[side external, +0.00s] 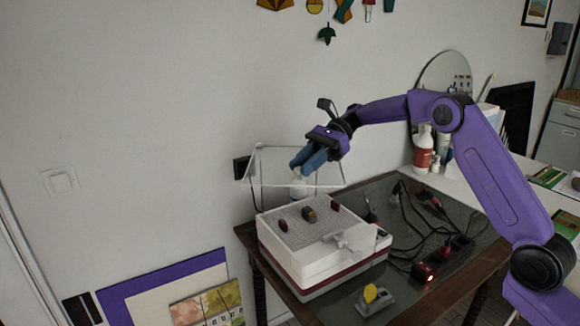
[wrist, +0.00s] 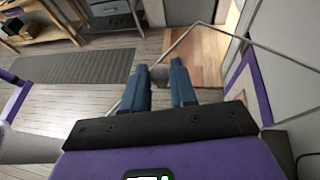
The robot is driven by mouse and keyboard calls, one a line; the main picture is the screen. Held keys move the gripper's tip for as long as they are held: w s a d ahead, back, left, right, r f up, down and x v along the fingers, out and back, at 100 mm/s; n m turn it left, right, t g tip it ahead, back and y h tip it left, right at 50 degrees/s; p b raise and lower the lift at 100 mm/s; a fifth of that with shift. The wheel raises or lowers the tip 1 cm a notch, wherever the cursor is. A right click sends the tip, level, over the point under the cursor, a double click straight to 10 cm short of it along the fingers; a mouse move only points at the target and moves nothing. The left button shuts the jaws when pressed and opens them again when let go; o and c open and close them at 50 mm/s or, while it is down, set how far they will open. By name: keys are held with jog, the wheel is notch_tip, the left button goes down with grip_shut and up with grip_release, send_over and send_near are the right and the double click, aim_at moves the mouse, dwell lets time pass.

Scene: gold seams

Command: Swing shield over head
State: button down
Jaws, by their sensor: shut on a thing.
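The shield (side external: 272,166) is a clear panel with a thin pale frame. It stands raised behind and above the white machine (side external: 325,272). My gripper (side external: 303,164) is at the shield, its blue fingers pointing down-left. In the wrist view my gripper (wrist: 160,72) is closed on a small round grey knob (wrist: 159,76) between the fingertips. The shield's thin frame (wrist: 250,42) runs out from there to the right. I cannot tell which part is the head; a small dark and orange piece (side external: 309,214) sits on the machine's top, between two red pieces.
The machine stands on a dark glass-topped table (side external: 400,290). Black cables and a red-lit power strip (side external: 424,272) lie to its right. A grey holder with a yellow piece (side external: 371,293) is in front. The wall is close behind the shield. Bottles (side external: 424,150) stand at the back.

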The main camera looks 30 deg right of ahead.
aim_at(320, 170)
jog(key=shift+w+d+n+g+h, duration=0.2)
jog(key=shift+d+n+g, duration=0.55)
jog(key=shift+d, duration=0.45)
jog(key=shift+w+d+n+g+h, duration=0.2)
jog(key=shift+d+n+g, duration=0.35)
jog(key=shift+d+g, duration=0.45)
jog(key=shift+d, duration=0.2)
jog(key=c, duration=1)
grip_release()
jog(key=shift+o, duration=0.2)
jog(key=shift+s+t, duration=0.1)
jog(key=shift+t, duration=0.15)
